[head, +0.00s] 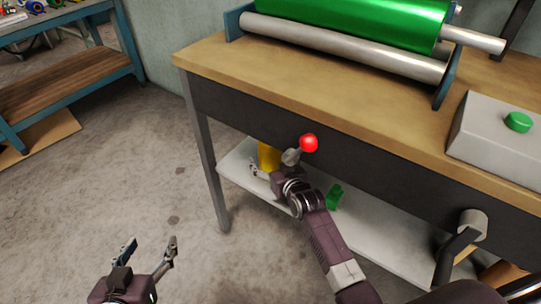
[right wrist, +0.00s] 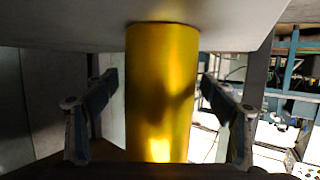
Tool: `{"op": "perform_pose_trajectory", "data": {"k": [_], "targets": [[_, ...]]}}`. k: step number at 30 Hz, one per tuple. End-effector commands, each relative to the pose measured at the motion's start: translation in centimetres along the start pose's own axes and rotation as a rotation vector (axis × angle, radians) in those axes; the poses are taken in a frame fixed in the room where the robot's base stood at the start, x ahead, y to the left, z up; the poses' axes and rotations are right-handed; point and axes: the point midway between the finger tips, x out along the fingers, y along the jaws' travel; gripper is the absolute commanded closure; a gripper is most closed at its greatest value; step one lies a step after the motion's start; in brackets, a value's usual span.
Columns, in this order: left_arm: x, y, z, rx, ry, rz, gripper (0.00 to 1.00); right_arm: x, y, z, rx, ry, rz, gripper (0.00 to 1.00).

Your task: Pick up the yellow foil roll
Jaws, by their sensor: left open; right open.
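The yellow foil roll (head: 267,155) stands upright on the pale lower shelf (head: 237,165) under the workbench, partly hidden by my right gripper in the head view. My right gripper (head: 274,163) is open, with its fingers on either side of the roll. In the right wrist view the roll (right wrist: 161,90) fills the space between the two open fingers (right wrist: 158,80), and its end meets a pale surface at the picture's top. Small gaps show beside the fingertips. My left gripper (head: 151,245) is open and empty above the floor at lower left.
The wooden bench top (head: 210,55) carries a large green roll (head: 360,20) and a grey box (head: 500,135) with a green button. A red knob (head: 309,143) is close to my right gripper. A green object (head: 334,196) is on the shelf. The floor (head: 120,180) at left is clear.

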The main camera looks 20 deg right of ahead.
Motion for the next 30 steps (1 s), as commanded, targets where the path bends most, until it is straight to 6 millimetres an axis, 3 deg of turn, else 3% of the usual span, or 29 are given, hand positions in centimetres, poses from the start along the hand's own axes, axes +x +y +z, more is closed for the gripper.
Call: {"op": "perform_pose_trajectory", "data": {"k": [3,20,30], "targets": [[0.00,0.00,0.01,0.000,-0.001,0.000,0.42,-0.01,-0.01,-0.01,0.000,0.000,0.000,0.23],[0.00,0.02,0.08,0.000,-0.003,0.000,0.42,-0.02,0.00,0.00,0.000,0.000,0.000,0.84],[-0.05,0.01,0.18,-0.001,-0.010,0.000,0.42,-0.06,0.01,-0.41,0.000,0.005,0.000,0.84]]}}
